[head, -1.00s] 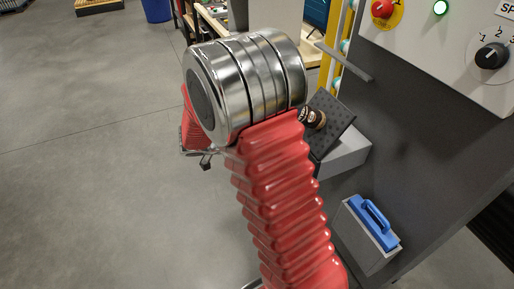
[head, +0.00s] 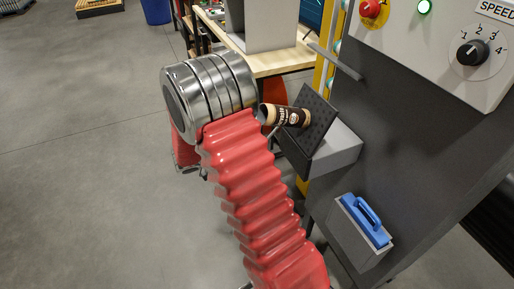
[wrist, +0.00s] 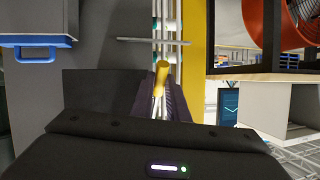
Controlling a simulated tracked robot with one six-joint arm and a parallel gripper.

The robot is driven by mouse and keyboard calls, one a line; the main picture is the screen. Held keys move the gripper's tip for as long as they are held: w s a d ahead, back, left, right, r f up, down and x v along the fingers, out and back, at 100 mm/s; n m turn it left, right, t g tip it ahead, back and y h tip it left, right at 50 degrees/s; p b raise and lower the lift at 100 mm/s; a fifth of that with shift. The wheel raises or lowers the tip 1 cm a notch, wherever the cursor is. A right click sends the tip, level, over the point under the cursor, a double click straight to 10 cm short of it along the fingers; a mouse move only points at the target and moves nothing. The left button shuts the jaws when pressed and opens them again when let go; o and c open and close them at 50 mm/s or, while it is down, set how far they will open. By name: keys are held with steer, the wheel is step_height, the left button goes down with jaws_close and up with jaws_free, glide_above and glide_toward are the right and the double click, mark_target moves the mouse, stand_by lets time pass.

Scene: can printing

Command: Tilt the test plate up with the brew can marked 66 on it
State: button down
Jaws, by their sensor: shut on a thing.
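The brew can (head: 286,115), brown, black and cream, lies against the dark studded test plate (head: 318,122), which is steeply tilted. Its number is not legible. A thin grey bar (head: 273,132) runs from the plate toward my arm. My gripper is hidden behind the silver joint and red sleeve in the head view. In the upside-down wrist view my gripper (wrist: 162,95) is shut around a yellow-ended bar (wrist: 162,70), which looks like the plate's handle. A wide dark panel (wrist: 100,92) beside it seems to be the plate.
The grey machine (head: 400,150) with dial and buttons stands at right. A grey block (head: 338,150) is under the plate. A box with a blue-handled tool (head: 370,215) hangs lower on the machine. A wooden bench (head: 280,60) is behind.

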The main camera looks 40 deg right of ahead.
steer(key=shift+a+f, duration=0.15)
steer(key=c, duration=1.7)
jaws_free()
steer(key=v, duration=1.3)
steer(key=shift+a, duration=0.3)
